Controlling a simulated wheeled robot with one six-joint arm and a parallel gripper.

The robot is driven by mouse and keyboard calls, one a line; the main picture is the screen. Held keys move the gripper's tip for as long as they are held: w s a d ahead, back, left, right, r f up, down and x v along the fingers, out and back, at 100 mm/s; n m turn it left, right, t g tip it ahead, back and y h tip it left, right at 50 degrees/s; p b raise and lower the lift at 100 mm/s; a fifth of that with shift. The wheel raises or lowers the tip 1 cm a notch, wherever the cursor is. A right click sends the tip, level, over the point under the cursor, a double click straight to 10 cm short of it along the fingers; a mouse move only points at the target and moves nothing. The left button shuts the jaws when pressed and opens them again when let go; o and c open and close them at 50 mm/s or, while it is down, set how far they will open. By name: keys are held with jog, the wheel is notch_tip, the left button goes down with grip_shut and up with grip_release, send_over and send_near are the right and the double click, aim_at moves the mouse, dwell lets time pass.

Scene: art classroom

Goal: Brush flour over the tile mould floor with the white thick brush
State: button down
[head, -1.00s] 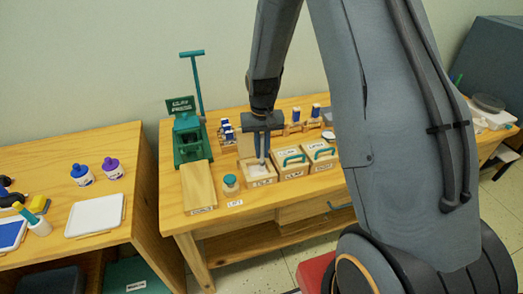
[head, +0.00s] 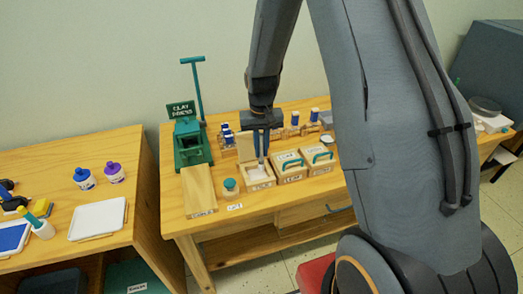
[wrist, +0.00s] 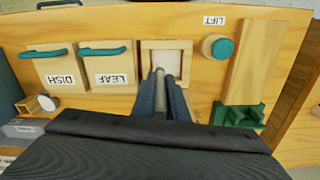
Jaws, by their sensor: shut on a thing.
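The tile mould is a small open wooden box with a pale floor. It stands on the wooden bench in the head view (head: 260,186) and at top middle in the wrist view (wrist: 150,70). My gripper (head: 262,152) points down over it, and in the wrist view my gripper (wrist: 161,95) reaches its near edge. The fingers are shut on a slim pale-grey handle (wrist: 160,78), which I take as the brush. Its lower end is over or in the mould; the bristles are too small to make out. I cannot tell flour from the pale floor.
Closed boxes marked LEAF (wrist: 106,66) and DISH (wrist: 57,66), with teal handles, stand beside the mould. A teal-lidded jar (head: 230,187) and a wooden board (head: 199,190) are on its other side. The green clay press (head: 190,145) stands behind the board. Bottles stand behind the mould.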

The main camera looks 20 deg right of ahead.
aim_at(261, 134)
jog(key=shift+r+p, duration=1.95)
jog(key=shift+r, duration=1.45)
